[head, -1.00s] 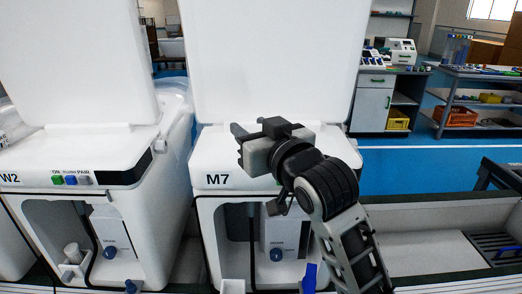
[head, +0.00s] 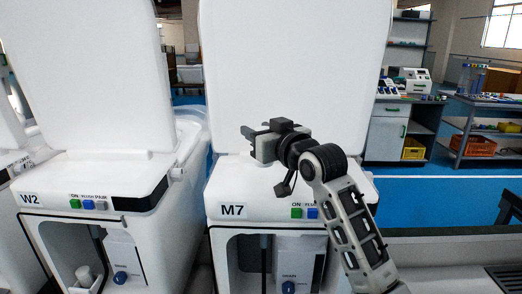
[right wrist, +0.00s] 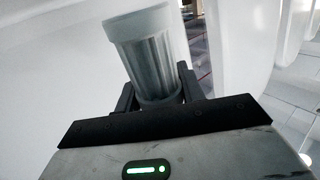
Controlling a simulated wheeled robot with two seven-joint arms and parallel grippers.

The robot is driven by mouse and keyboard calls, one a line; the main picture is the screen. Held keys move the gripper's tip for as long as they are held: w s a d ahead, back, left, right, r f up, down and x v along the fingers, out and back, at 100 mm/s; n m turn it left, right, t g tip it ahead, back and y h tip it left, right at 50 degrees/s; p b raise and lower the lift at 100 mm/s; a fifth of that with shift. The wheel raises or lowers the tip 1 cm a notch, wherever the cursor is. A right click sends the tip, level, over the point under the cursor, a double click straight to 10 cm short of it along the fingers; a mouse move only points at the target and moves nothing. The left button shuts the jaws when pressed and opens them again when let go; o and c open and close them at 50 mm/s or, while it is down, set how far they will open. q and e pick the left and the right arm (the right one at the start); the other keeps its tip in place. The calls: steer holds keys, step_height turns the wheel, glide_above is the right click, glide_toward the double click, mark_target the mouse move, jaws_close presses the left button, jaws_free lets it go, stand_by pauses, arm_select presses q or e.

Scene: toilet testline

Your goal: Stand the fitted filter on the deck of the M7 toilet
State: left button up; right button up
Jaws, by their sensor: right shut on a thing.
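The filter (right wrist: 145,50) is a pale, ribbed cylinder with a smooth, wider cap. In the right wrist view it stands slightly tilted between the two dark fingers of my right gripper (right wrist: 157,88), which is shut on it. In the head view my right gripper (head: 257,132) is in front of the raised lid and above the deck of the M7 toilet (head: 228,180); the filter is not discernible there. Whether the filter touches the deck cannot be told. My left gripper is not in view.
The M7 toilet's large white lid (head: 290,60) stands upright behind my gripper. The W2 toilet (head: 95,180) stands close on the left, its lid also raised. Green and blue buttons (head: 297,212) are on M7's front edge. A bench and shelves (head: 400,130) are at the back right.

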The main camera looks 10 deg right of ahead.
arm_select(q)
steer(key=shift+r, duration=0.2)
arm_select(e)
steer(key=shift+w+d+f, duration=0.1)
steer(key=shift+w+f, duration=0.2)
steer(key=shift+f, duration=0.55)
steer(key=shift+w+d+f, duration=0.1)
steer(key=shift+w+f, duration=0.2)
steer(key=shift+f, duration=0.6)
steer(key=shift+w+d+f, duration=0.1)
steer(key=shift+w+f, duration=0.2)
steer(key=shift+f, duration=0.55)
steer(key=shift+f, duration=0.1)
steer(key=o, duration=1)
steer(key=shift+f, duration=0.1)
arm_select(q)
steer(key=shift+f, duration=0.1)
arm_select(e)
steer(key=shift+r, duration=0.25)
steer(key=shift+s+d+f, duration=0.15)
steer(key=shift+s, duration=0.2)
arm_select(q)
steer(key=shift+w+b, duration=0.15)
steer(key=shift+b, duration=0.2)
arm_select(e)
steer(key=v, duration=1.1)
steer(key=shift+s, duration=0.15)
